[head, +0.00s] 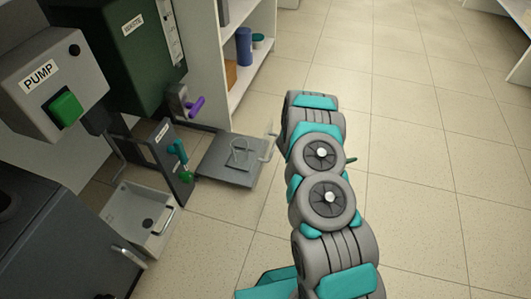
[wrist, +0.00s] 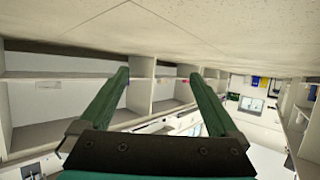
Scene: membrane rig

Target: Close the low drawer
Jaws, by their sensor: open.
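A pale grey open-topped drawer (head: 120,207) sits low at the left in the head view, pulled out beside the dark cabinet, with a bar handle on its right side. A round dark spot shows inside it. My gripper (wrist: 160,76) is open and empty in the wrist view, its two green fingers wide apart. In the head view my arm stands right of the drawer and hides most of the gripper. The gripper is well apart from the drawer, which I cannot make out in the wrist view.
A grey flat platform (head: 222,167) with a handle juts out low, between the drawer and my arm. A pump box (head: 22,97) with a green button, a purple lever (head: 196,106) and a teal lever (head: 178,149) are at left. Floor at right is clear.

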